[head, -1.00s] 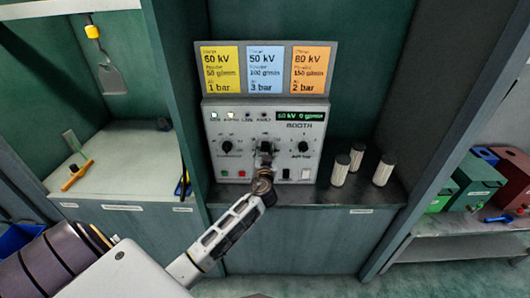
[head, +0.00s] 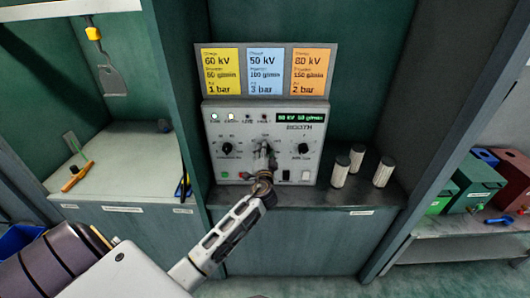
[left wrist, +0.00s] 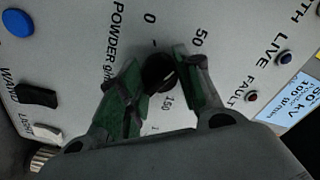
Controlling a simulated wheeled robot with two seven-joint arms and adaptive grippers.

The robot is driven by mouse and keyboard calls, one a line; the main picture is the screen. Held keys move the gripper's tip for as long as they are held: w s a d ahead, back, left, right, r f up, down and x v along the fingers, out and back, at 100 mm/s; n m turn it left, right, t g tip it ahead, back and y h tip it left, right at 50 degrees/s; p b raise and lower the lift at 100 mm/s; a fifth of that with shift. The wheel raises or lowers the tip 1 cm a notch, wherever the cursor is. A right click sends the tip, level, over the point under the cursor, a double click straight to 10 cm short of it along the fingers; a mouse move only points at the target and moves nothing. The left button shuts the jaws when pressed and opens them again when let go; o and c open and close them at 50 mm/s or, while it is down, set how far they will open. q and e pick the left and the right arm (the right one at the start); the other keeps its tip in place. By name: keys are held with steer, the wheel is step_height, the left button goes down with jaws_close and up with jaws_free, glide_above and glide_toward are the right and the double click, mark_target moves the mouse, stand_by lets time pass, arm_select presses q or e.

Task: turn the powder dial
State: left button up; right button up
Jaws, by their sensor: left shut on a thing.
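The powder dial is a black knob (left wrist: 158,72) in the left wrist view, with "POWDER" lettering and marks such as 0, 50 and 150 around it. In the head view it is the middle dial of the grey booth control box (head: 222,160), largely hidden by my gripper. My left gripper (head: 264,152) reaches the box front from below. In the left wrist view its green-padded fingers (left wrist: 160,84) sit on either side of the knob, shut on it. The box display (head: 301,118) seems to read 60 kV and 50 g/min. My right gripper is not in view.
Other dials sit left (head: 226,149) and right (head: 303,149) of the middle one. Three cards stand above the box, including a blue one (head: 265,70). Several pale cylinders (head: 341,171) stand on the counter to the right. Shelf walls flank the box.

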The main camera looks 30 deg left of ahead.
arm_select(q)
steer(key=shift+m+p, duration=2.9)
steer(key=shift+m, duration=3.5)
steer(key=o, duration=1.1)
steer(key=shift+c, duration=0.2)
steer(key=shift+s+d, duration=0.1)
steer(key=v, duration=1.1)
steer(key=shift+s, duration=0.35)
